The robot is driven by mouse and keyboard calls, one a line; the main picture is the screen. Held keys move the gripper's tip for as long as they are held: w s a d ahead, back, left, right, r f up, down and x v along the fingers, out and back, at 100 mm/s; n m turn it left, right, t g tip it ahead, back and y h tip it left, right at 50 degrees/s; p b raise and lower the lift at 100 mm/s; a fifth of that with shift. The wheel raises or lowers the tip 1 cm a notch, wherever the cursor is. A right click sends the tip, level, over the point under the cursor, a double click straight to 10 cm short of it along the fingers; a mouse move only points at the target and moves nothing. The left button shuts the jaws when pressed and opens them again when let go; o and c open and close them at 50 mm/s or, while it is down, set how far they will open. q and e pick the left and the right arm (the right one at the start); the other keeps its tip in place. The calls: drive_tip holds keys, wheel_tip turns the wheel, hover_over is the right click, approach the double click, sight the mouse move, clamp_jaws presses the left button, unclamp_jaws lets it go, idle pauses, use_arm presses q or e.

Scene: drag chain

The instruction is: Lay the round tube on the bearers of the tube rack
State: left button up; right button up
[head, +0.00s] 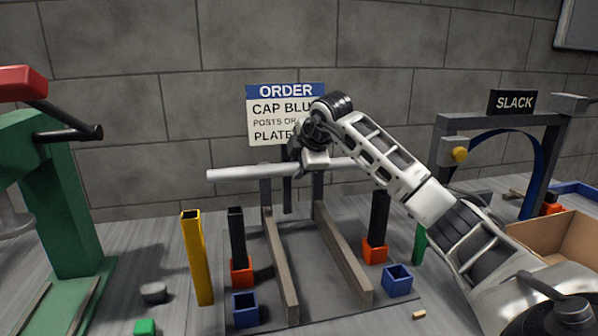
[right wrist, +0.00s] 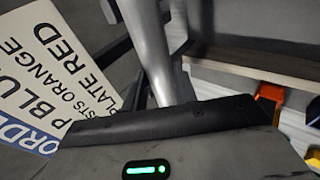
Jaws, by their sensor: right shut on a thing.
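The round tube (head: 238,174) is pale grey and lies nearly level, left to right, in the head view. My right gripper (head: 296,172) is shut on it near its middle. The tube rack has two long bearers (head: 281,262), (head: 343,250) running front to back, with dark uprights (head: 265,192), (head: 318,188) at their far ends. The tube shows above the bearers, level with the tops of the uprights; I cannot tell whether it touches them. In the right wrist view the tube (right wrist: 150,50) runs up from behind the black finger (right wrist: 160,120). My left gripper is not in view.
A yellow post (head: 197,258) and dark posts in orange sockets (head: 242,272), (head: 375,250) flank the rack. Blue sockets (head: 245,309), (head: 397,280) stand in front. A green press (head: 60,200) is at left, a SLACK frame (head: 500,122) and cardboard box (head: 560,240) at right.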

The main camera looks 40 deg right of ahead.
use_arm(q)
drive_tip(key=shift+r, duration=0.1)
use_arm(e)
drive_tip(key=shift+r, duration=0.15)
